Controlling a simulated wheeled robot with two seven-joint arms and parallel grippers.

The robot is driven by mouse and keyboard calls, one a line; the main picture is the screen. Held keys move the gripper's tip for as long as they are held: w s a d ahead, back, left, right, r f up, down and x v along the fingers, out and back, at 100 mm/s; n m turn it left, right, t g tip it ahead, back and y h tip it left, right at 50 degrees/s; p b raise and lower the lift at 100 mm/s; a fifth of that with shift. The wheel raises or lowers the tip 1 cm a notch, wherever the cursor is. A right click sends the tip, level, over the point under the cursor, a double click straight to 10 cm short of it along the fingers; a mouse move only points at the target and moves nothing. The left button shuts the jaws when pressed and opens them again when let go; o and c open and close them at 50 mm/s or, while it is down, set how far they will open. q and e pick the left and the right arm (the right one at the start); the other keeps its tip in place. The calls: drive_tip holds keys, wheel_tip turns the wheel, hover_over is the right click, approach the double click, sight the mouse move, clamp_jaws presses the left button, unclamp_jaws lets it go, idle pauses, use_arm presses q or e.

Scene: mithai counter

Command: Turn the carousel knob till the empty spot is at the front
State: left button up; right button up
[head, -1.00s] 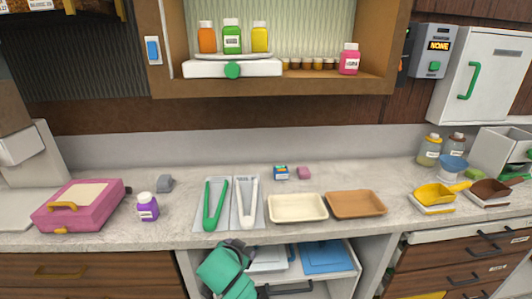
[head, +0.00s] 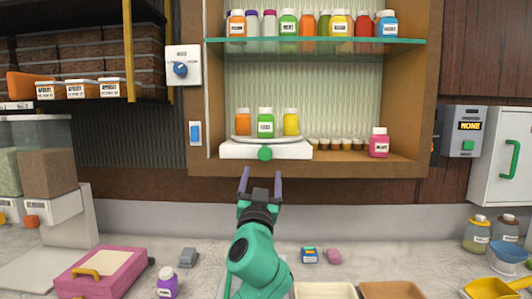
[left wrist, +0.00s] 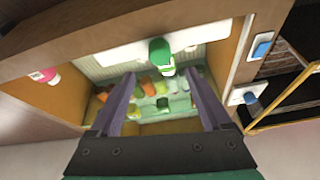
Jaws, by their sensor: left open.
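The carousel (head: 268,140) stands on a white base in the wall cabinet. An orange bottle (head: 243,122), a green bottle (head: 265,123) and a yellow bottle (head: 291,122) stand on it, with the green one at the front middle. I cannot make out an empty spot. The round green knob (head: 264,153) is on the base's front. My left gripper (head: 261,174) is open and empty, its two fingers pointing up just below the knob in the head view. In the left wrist view the knob (left wrist: 160,52) shows beyond the fingertips, between their lines. My right gripper is not in view.
A pink bottle (head: 379,142) and several small jars stand right of the carousel. A glass shelf (head: 315,42) with several bottles is above. The cabinet's bottom edge (head: 330,170) lies close to my fingers. A blue switch (head: 195,133) is left of the carousel.

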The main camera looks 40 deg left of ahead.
sight(265, 157)
use_arm(q)
drive_tip(key=p+x, duration=0.3)
drive_tip(key=x, duration=0.5)
drive_tip(key=shift+w+a+r, duration=0.1)
drive_tip(key=shift+w+a, duration=0.05)
drive_tip(key=shift+w, duration=0.05)
drive_tip(key=shift+w+a, duration=0.25)
drive_tip(key=shift+w, duration=0.1)
clamp_jaws()
